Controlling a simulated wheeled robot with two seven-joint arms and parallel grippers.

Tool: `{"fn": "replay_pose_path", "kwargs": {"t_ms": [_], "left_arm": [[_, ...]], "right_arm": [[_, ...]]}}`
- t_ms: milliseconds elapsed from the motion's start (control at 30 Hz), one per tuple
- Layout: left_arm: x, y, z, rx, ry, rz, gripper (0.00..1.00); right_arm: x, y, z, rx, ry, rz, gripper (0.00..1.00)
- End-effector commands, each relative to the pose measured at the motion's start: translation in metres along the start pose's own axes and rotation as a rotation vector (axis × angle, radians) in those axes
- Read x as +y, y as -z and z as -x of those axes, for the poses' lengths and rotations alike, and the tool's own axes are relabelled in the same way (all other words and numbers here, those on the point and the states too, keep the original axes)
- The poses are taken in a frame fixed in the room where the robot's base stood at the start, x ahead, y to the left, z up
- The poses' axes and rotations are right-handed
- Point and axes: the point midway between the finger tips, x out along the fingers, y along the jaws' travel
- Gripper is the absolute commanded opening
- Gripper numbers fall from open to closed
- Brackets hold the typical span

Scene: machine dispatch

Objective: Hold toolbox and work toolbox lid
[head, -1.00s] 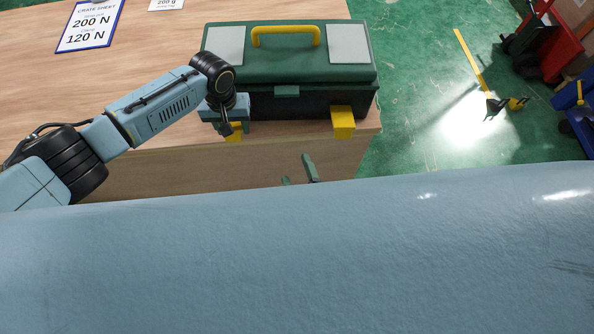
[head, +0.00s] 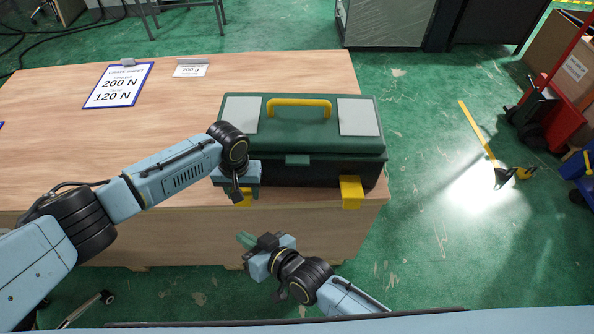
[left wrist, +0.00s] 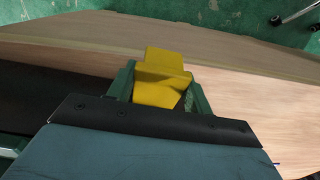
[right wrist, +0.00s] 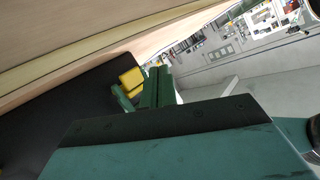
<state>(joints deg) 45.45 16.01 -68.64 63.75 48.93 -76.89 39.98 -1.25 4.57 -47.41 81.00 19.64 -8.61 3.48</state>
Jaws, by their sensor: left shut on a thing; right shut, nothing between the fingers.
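The green toolbox (head: 320,172) stands at the front right corner of the table. Its lid (head: 300,140) is closed, with a yellow handle (head: 299,102) on top. My left gripper (head: 243,196) is at the toolbox's front left, shut on the left yellow latch, which shows between its green fingers in the left wrist view (left wrist: 162,78). The right yellow latch (head: 351,192) hangs free at the front. My right gripper (head: 246,240) is shut and empty, low in front of the table and apart from the toolbox. A yellow latch also shows beyond its fingers in the right wrist view (right wrist: 132,80).
A clipboard sheet (head: 118,86) and a small card (head: 190,68) lie on the wooden table (head: 60,150) at the back left. Much of the table left of the toolbox is bare.

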Motion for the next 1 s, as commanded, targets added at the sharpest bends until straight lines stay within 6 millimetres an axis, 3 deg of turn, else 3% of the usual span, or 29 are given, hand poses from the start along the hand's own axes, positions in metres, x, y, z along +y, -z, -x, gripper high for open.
{"fn": "replay_pose_path", "kwargs": {"t_ms": [267,533,800,1000], "left_arm": [[0.001,0.000,0.001,0.001,-0.002,-0.001,0.00],[0.001,0.000,0.001,0.001,-0.002,-0.001,0.00],[0.001,0.000,0.001,0.001,-0.002,0.000,0.00],[0.001,0.000,0.001,0.001,-0.002,0.000,0.00]], "right_arm": [[0.004,0.002,-0.001,-0.214,0.021,0.829,0.00],[0.031,0.017,0.011,-0.458,0.038,1.601,0.00],[0.067,0.052,0.035,-0.795,0.071,2.277,0.00],[0.086,0.081,0.056,-1.067,0.120,2.601,0.00]]}}
